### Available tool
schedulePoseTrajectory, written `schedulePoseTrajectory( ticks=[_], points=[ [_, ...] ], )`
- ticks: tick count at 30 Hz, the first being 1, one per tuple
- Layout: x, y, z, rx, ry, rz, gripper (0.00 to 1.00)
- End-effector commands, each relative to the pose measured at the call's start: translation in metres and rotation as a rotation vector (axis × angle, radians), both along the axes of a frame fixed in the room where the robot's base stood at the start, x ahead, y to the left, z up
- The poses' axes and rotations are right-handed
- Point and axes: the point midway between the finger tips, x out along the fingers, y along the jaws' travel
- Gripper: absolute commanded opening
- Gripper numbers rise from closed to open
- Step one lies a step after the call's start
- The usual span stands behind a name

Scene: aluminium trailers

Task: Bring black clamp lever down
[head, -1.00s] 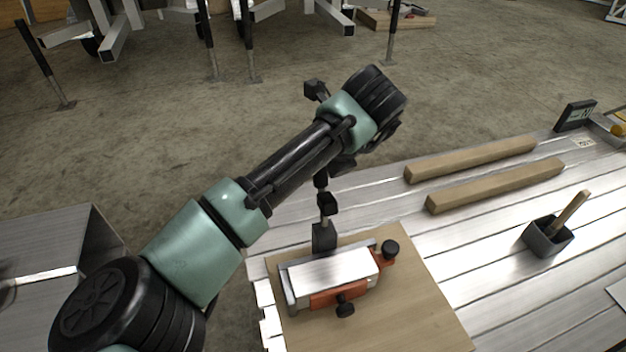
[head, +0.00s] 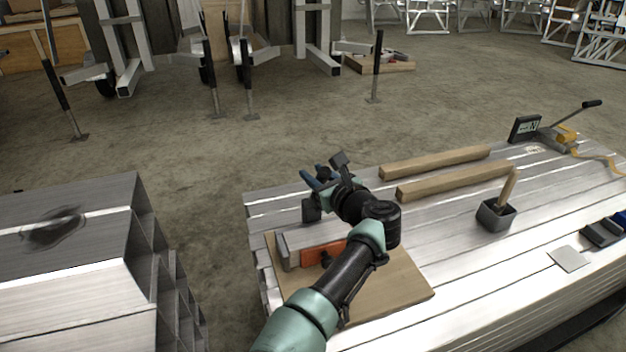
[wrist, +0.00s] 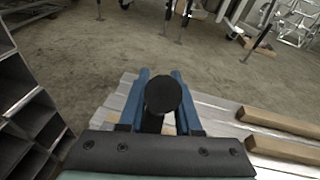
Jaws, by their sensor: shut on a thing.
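In the wrist view, my gripper (wrist: 160,76) has its two blue fingers on either side of a round black knob, which looks like the end of the black clamp lever (wrist: 163,95). The fingers are shut on it. In the head view, my gripper (head: 314,181) is just above a dark upright block (head: 312,209) at the far end of the clamp fixture. An aluminium piece (head: 303,237) and an orange clamp part (head: 322,252) are on a wooden board (head: 410,285). My forearm hides the fixture's right side and most of the lever.
Two wooden bars (head: 455,182) lie behind and right of the fixture on the aluminium table (head: 480,272). A grey cup (head: 495,215) with a wooden handle stands to the right. A stack of aluminium profiles (head: 75,225) stands at left, with a floor gap between.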

Motion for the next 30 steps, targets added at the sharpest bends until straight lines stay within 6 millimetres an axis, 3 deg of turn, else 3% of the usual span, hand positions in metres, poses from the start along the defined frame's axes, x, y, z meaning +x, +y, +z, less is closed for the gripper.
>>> schedulePoseTrajectory(
  ticks=[15,30],
  points=[
    [-0.036,-0.011,-0.036,0.148,-0.456,0.000,0.00],
    [-0.051,-0.016,-0.051,0.230,-0.703,0.001,0.00]
  ],
)
